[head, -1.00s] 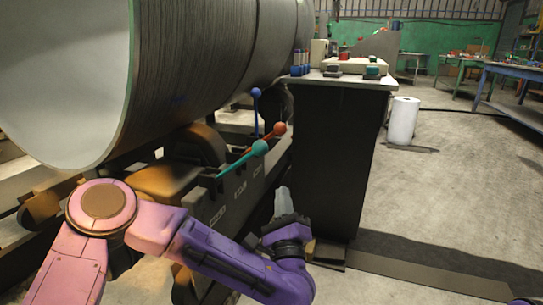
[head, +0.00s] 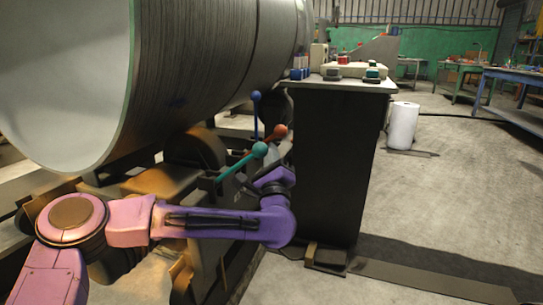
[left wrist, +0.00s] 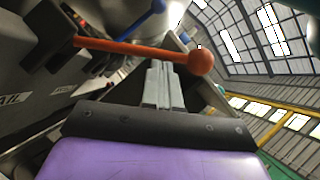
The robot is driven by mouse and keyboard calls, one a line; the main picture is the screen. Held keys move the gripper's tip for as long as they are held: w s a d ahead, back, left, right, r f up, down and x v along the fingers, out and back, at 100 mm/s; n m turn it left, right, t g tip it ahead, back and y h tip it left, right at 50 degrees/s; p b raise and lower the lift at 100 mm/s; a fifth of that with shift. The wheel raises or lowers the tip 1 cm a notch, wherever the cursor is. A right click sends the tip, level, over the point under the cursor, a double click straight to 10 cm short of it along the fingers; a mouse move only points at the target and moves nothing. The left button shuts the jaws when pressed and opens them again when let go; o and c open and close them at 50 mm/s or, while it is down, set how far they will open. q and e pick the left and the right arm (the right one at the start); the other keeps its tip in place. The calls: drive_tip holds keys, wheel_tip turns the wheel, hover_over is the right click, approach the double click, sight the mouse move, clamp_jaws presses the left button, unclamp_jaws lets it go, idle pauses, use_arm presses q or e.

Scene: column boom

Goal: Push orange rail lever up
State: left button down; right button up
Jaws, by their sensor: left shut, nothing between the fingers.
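The orange lever with its ball knob (head: 280,131) sticks out from the rail beside the big cylinder, behind the teal lever (head: 259,150) and near the upright blue lever (head: 256,97). In the left wrist view the orange lever (left wrist: 140,48) runs across the picture to its ball at the right. My left gripper (left wrist: 157,66) is shut and empty, its fingertips close to the orange rod. I cannot tell whether they touch it. In the head view the fingers are hidden behind my purple wrist and the teal lever. My right gripper is not in view.
A dark cabinet (head: 335,165) stands just right of my left wrist, with small items on its top. The large grey cylinder (head: 190,65) overhangs the levers. A white roll (head: 402,125) stands on the open floor at right.

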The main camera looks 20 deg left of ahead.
use_arm(q)
drive_tip(key=r+n, duration=0.1)
drive_tip(key=a+n+g+y, duration=0.1)
drive_tip(key=r+n+g, duration=0.1)
drive_tip(key=n, duration=0.1)
drive_tip(key=shift+a+r+y, duration=0.3)
drive_tip(key=shift+r, duration=0.05)
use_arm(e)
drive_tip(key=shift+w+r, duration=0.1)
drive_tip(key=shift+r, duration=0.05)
use_arm(q)
drive_tip(key=w+d+f+b+v, duration=0.1)
drive_tip(key=b+v, duration=0.1)
drive_tip(key=v, duration=1.1)
drive_tip(key=shift+w+d+f, duration=0.25)
drive_tip(key=shift+w+d, duration=0.05)
drive_tip(key=shift+d, duration=0.05)
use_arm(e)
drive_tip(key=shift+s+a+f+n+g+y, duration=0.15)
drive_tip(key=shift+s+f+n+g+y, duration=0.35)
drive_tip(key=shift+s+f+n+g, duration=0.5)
